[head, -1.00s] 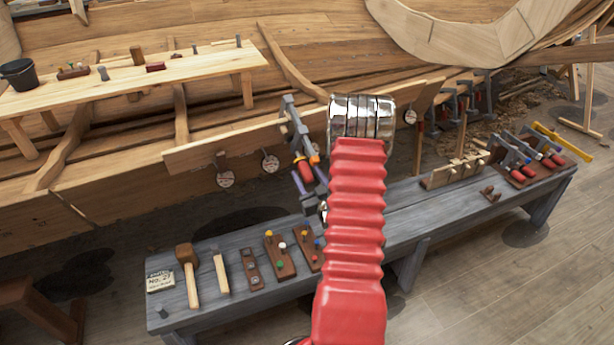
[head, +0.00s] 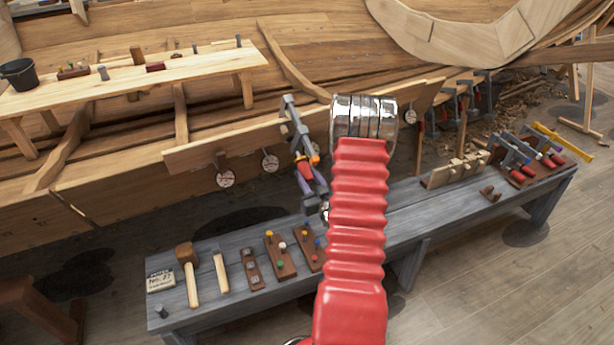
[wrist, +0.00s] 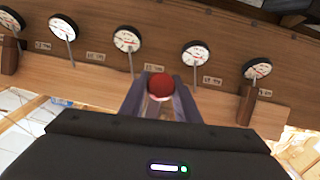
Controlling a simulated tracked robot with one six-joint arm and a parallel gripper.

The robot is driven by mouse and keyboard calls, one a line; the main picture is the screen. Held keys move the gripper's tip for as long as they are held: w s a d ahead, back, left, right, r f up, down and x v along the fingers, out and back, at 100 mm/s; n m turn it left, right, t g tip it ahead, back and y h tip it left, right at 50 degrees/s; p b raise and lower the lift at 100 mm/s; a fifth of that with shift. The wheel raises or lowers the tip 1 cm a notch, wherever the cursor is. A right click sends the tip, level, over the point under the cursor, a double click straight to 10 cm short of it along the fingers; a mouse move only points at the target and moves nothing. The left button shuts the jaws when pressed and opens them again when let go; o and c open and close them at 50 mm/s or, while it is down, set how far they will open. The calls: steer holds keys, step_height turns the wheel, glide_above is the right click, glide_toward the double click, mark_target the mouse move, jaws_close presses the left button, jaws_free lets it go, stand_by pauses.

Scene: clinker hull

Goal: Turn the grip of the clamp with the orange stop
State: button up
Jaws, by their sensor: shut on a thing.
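The clamp with the orange stop (head: 315,160) is in the middle of the head view, its grey bar (head: 291,112) rising against the plank of the hull. Its red grip (head: 304,168) hangs below the bar, partly hidden by my gripper. My gripper (head: 306,176) comes up from below and is shut on the grip. In the wrist view the round red end of the grip (wrist: 160,86) sits between the two purple-grey fingers of my gripper (wrist: 160,93). The clamp's bar and the stop cannot be made out there.
Several round dials (wrist: 127,39) line the plank in the wrist view. Below the clamp, a grey bench (head: 400,215) carries a mallet (head: 188,270), peg boards (head: 280,255) and more red-gripped clamps (head: 535,155). My red arm hides part of the bench.

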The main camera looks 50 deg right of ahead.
steer(key=m+t+y, duration=0.1)
steer(key=y, duration=0.1)
steer(key=shift+d+m+y, duration=0.1)
steer(key=shift+m+y, duration=0.2)
steer(key=shift+m, duration=0.1)
steer(key=shift+m+t+y, duration=0.7)
steer(key=shift+m+y, duration=0.3)
steer(key=shift+y, duration=0.3)
steer(key=o, duration=1)
steer(key=shift+o, duration=0.2)
steer(key=s+a+f, duration=0.1)
steer(key=s, duration=1.2)
steer(key=shift+s+a, duration=0.35)
steer(key=shift+a, duration=0.05)
steer(key=shift+f, duration=0.1)
